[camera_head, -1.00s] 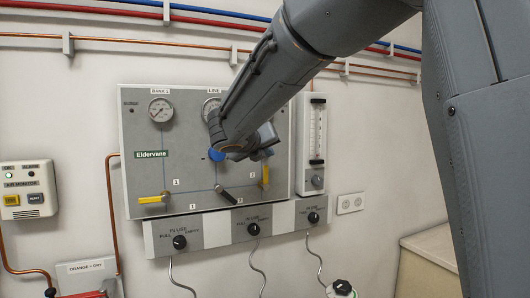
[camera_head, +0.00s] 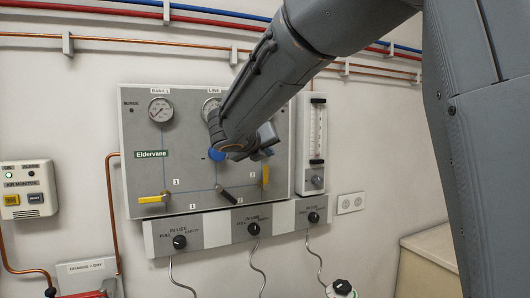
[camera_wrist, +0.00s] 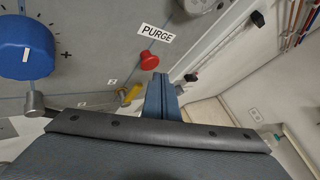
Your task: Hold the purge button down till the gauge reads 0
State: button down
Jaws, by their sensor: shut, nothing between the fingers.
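The red purge button (camera_wrist: 149,61) sits on the grey panel (camera_head: 140,185) beneath a white PURGE label (camera_wrist: 157,33) in the wrist view. My gripper (camera_wrist: 162,78) has its blue fingers shut together just beside the button, lower right of it in the picture. A contact between them does not show. In the head view my gripper (camera_head: 268,138) is in front of the panel's right part, and my arm hides the button. The LINE gauge (camera_head: 208,104) is partly hidden by my arm, so its reading cannot be made out. The BANK 1 gauge (camera_head: 160,109) is clear of the arm.
A blue knob (camera_wrist: 27,48) with a white mark is left of the button; it also shows in the head view (camera_head: 216,154). A yellow-handled valve (camera_wrist: 130,95) is below the button. A flow meter (camera_head: 317,130) stands right of the panel. Selector knobs (camera_head: 253,229) line a lower strip.

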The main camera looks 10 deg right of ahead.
jog(key=shift+w, duration=0.15)
dwell(0.7)
jog(key=shift+w+a, duration=0.1)
jog(key=shift+w, duration=0.15)
jog(key=shift+w+a+p, duration=0.1)
jog(key=shift+w+p, duration=0.3)
jog(key=shift+w, duration=0.15)
dwell(0.9)
jog(key=shift+s, duration=0.15)
dwell(0.3)
jog(key=shift+s+d, duration=0.2)
jog(key=shift+s, duration=0.55)
jog(key=shift+s+d, duration=0.25)
jog(key=shift+s, duration=1)
jog(key=shift+s+d, duration=0.25)
jog(key=shift+s, duration=1)
